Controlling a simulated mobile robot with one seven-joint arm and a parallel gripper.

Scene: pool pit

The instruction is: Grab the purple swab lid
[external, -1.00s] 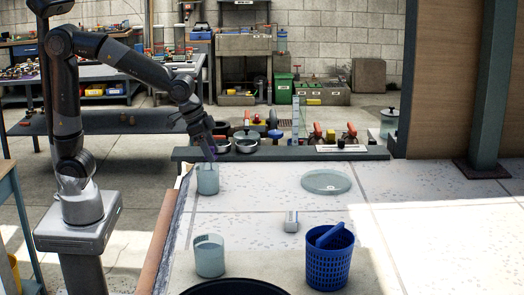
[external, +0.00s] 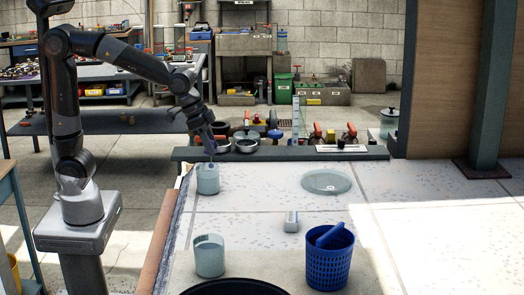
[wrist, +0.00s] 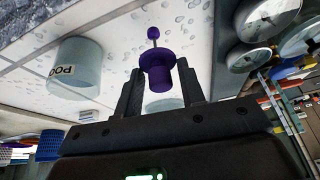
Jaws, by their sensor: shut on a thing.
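The purple swab lid (wrist: 158,72) is between the two fingers of my gripper (wrist: 160,82) in the wrist view. It has a wide flange, and a thin stem with a small purple tip points away from the fingers. In the external view my gripper (external: 210,151) points down just above a pale blue-green jar (external: 207,181) at the back left of the tabletop. The lid is too small to make out clearly there. Part of a pale round thing (wrist: 165,103) shows behind the lid in the wrist view.
A second pale jar (external: 209,258) stands near the front left. A blue basket (external: 329,265), a small white box (external: 291,222) and a clear round dish (external: 326,182) stand to the right. Round gauges (external: 246,142) lie behind the dark ledge (external: 290,153). The tabletop's right side is free.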

